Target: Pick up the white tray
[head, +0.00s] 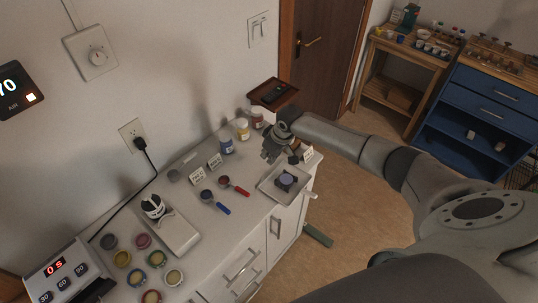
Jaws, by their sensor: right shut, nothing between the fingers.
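The white tray (266,187) lies on the right end of the white cabinet top, near its front edge. A small dark square piece with a bluish round top (286,180) stands on it. My right gripper (268,158) hangs above and behind the tray, apart from it as far as I can see, with its fingers shut and empty. My right arm comes in from the right of the head view. My left gripper is not in view.
Two scoops with red (236,186) and blue (219,206) handles lie left of the tray. Small sign cards and jars (226,145) stand behind. A scale (172,232), several small tubs and a timer fill the left. A brown tray (272,94) sits at the far end.

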